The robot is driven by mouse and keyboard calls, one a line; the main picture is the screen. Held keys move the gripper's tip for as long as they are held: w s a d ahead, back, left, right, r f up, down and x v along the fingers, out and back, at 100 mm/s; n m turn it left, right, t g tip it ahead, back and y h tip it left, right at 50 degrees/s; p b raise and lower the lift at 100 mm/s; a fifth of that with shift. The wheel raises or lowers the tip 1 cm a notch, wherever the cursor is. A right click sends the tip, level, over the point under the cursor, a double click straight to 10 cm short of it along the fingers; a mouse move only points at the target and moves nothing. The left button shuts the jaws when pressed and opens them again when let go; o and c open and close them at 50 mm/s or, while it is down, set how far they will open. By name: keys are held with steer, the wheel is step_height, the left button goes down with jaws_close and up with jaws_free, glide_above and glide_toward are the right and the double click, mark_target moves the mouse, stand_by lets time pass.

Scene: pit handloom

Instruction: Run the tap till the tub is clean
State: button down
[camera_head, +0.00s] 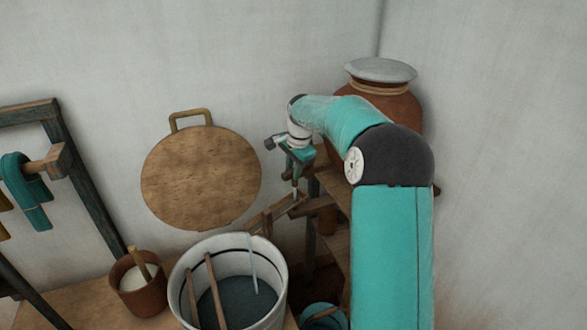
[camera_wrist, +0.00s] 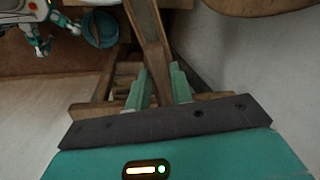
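The white tub (camera_head: 278,255) with a dark band stands on the wooden bench and holds dark bluish liquid (camera_head: 235,300). Two wooden sticks lean inside it. A thin stream of water (camera_head: 253,268) falls into it from the end of a wooden spout (camera_head: 270,218). My gripper (camera_head: 295,185) points down at the spout's far end, right of and above the tub. In the wrist view, my gripper's two green fingers (camera_wrist: 160,85) stand apart with a wooden bar (camera_wrist: 150,35) passing between or beneath them. I cannot tell whether they touch it. The tub is not clearly visible there.
A brown pot (camera_head: 140,285) with white contents and a stick stands left of the tub. A teal basin (camera_head: 322,317) sits lower right of it. A large clay jar (camera_head: 385,95) with a grey lid stands behind my arm. A round wooden board (camera_head: 200,175) is at the wall.

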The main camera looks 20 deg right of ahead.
steer(key=shift+s+d, duration=0.1)
steer(key=s+d+n+g+y, duration=0.1)
steer(key=s+d+n, duration=0.3)
steer(key=n, duration=0.9)
steer(key=shift+s+d+g+y, duration=0.15)
steer(key=shift+d+g+y, duration=0.2)
steer(key=shift+d, duration=0.6)
steer(key=c, duration=1.2)
jaws_free()
steer(key=shift+c, duration=0.2)
